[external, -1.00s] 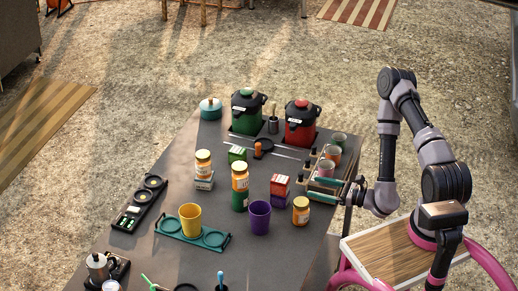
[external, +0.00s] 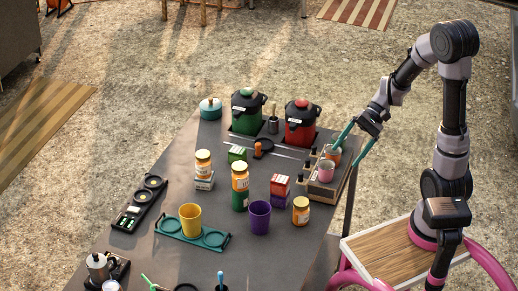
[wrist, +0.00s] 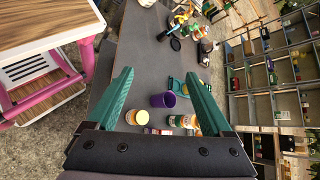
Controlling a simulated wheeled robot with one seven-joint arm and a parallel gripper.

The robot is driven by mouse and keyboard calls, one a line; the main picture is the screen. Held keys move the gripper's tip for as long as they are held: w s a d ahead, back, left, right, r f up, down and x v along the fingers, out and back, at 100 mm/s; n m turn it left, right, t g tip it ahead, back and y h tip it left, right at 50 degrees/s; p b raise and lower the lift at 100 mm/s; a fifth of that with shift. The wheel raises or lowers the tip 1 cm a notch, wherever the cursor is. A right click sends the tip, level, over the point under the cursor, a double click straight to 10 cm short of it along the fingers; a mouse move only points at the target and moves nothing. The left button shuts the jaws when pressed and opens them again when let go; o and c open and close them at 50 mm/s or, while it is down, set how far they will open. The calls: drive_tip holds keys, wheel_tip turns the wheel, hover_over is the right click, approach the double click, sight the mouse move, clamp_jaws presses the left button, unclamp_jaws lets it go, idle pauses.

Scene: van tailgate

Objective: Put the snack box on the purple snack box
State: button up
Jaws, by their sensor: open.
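In the external view a red-topped snack box (external: 281,181) sits on a purple snack box (external: 279,201) right of the table's middle. A green snack box (external: 237,154) stands further back, and a white box (external: 204,184) lies under an orange-lidded jar (external: 203,160). My gripper (external: 345,157) is open and empty, teal fingers apart, above the crate at the table's right edge and away from the boxes. In the wrist view the open fingers (wrist: 158,75) frame the table; the boxes are small and partly hidden at the bottom, hard to tell apart.
A wooden crate (external: 322,194) with cups stands near my gripper. Close to the stacked boxes are a purple cup (external: 259,218), an amber jar (external: 301,211) and a stacked jar (external: 240,177). Green (external: 246,112) and red (external: 300,123) cookers stand behind.

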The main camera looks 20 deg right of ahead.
drive_tip(key=s+d+r+n+t+h, duration=0.1)
drive_tip(key=d+r+t+h, duration=0.7)
drive_tip(key=d+r, duration=0.6)
drive_tip(key=t, duration=0.2)
drive_tip(key=shift+s+d+n+t, duration=0.15)
drive_tip(key=shift+s+n+t, duration=0.15)
